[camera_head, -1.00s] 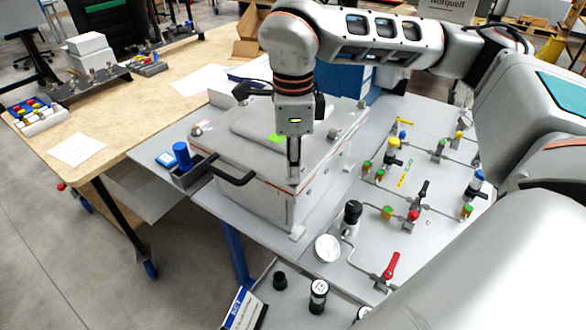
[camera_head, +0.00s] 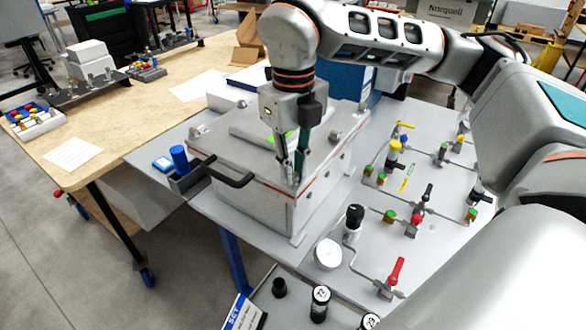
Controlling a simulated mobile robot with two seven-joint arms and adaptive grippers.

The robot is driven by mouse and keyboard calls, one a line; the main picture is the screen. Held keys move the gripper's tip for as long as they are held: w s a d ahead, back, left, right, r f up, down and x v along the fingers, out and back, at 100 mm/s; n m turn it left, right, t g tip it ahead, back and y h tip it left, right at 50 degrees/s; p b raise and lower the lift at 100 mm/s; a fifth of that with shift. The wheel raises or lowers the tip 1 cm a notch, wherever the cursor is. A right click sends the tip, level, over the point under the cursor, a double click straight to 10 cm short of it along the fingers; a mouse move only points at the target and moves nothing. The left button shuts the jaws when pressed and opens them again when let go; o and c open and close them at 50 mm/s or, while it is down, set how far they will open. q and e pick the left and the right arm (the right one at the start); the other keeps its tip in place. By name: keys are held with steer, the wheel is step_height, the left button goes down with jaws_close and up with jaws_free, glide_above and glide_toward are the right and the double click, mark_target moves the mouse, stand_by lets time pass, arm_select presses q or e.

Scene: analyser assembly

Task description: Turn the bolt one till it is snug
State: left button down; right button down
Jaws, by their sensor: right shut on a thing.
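A grey metal box with a flat lid (camera_head: 225,157) stands on the grey bench. Bolts sit at the lid's corners: one at the left (camera_head: 195,132), one at the far right (camera_head: 362,106). My right gripper (camera_head: 294,175) points down at the lid's near corner, with its fingers closed low there. It is shut on bolt one, which the fingertips mostly hide. I cannot tell how far the bolt is screwed in. My left gripper does not show.
A panel with valves and a red lever (camera_head: 396,271) lies to the right. Black-capped vials (camera_head: 320,300) stand in front.

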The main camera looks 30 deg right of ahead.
steer(key=m, duration=0.4)
steer(key=shift+m+b, duration=0.3)
steer(key=shift+b, duration=0.05)
steer(key=shift+r+m, duration=0.1)
steer(key=shift+m, duration=1.9)
steer(key=c, duration=2)
jaws_free()
step_height(320, 180, up, 12)
